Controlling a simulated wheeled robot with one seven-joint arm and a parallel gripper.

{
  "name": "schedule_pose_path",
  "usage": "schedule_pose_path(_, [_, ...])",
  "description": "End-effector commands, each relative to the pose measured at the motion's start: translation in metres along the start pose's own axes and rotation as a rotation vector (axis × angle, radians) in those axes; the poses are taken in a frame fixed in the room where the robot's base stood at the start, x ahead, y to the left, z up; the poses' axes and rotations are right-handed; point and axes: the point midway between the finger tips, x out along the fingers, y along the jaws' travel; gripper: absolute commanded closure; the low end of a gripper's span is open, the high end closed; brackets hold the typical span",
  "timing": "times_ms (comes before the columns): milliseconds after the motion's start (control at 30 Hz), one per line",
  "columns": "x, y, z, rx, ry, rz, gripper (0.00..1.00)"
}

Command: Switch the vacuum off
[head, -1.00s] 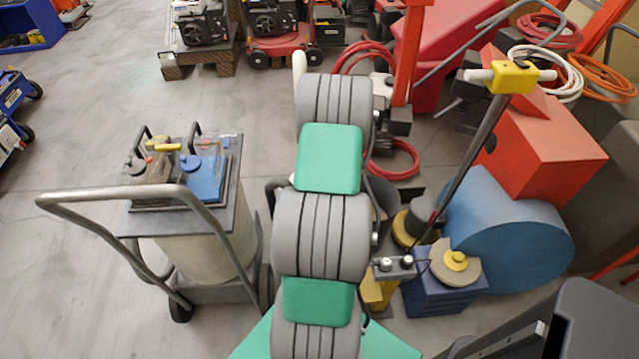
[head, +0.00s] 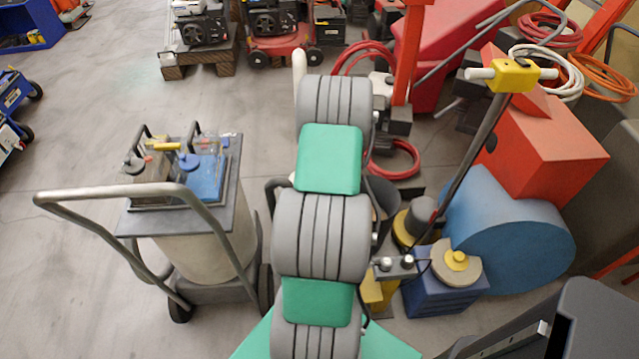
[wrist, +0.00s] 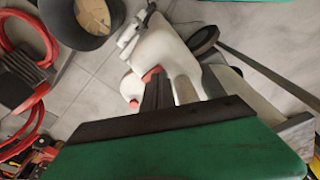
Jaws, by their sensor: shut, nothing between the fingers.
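A white machine body (wrist: 180,58) with small red parts (wrist: 152,74) fills the middle of the wrist view. It may be the vacuum; I cannot read any switch marking on it. My gripper (wrist: 170,85) is shut and empty, its fingers pointing at this white body near the red parts. I cannot tell whether the fingertips touch it. In the head view my own arm hides my gripper and most of what lies behind it; a white piece (head: 299,68) shows beside the arm's upper end.
A wheeled cart with a pale drum (head: 205,245) and tubular handle (head: 110,191) stands left of my arm. A blue drum (head: 515,235) and yellow-topped pole (head: 513,76) are on the right. Red hose (head: 398,160) lies behind the arm. Open floor (head: 90,120) extends at left.

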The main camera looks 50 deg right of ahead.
Motion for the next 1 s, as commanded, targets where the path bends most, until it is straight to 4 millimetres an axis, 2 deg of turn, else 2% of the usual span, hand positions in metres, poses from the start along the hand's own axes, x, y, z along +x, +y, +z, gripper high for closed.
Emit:
schedule_pose_path(567, [0.007, 0.0, 0.001, 0.0, 0.0, 0.0, 1.0])
schedule_pose_path(1000, [-0.029, 0.0, -0.004, 0.0, 0.001, 0.001, 1.0])
